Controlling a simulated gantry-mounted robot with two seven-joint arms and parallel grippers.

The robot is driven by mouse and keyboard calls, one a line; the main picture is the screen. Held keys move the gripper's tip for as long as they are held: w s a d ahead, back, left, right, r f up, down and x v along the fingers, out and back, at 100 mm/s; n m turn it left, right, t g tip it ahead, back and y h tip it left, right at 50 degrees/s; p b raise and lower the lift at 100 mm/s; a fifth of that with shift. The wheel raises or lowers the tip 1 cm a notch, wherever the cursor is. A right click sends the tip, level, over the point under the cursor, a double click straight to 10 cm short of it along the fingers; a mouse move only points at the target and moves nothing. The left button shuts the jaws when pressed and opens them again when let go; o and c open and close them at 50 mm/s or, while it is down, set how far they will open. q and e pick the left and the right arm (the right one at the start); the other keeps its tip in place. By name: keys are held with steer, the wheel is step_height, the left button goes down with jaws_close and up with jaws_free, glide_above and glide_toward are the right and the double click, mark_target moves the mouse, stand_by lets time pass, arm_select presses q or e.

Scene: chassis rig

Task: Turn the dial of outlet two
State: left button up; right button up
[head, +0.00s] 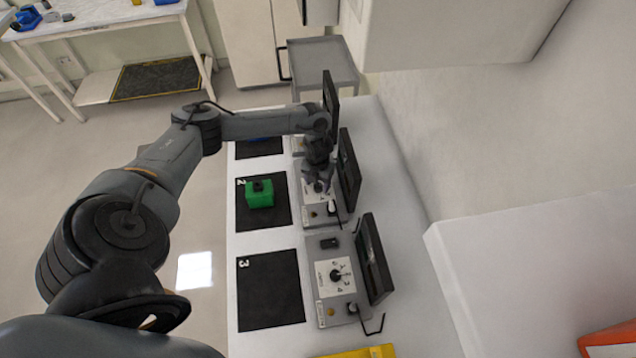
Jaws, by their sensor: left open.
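Outlet two is the middle grey box (335,217), beside the mat marked 2 (275,217), with a dark upright screen (349,172) at its right. Its dial (318,188) sits on a white plate and is partly hidden by my left gripper. My left gripper (318,180) is open and points down right over that dial. I cannot tell whether the fingers touch it. My right gripper is out of view.
Outlet three (325,310) stands nearer, with a numbered dial (336,275), a screen (373,260) and a bent hook. A green block (259,193) rests on mat 2. Mat 3 (270,290) is bare. A far unit is mostly hidden behind my left arm. A wall lies right.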

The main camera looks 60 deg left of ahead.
arm_select(q)
steer(key=shift+f, duration=0.35)
steer(key=c, duration=1)
steer(key=shift+c, duration=0.2)
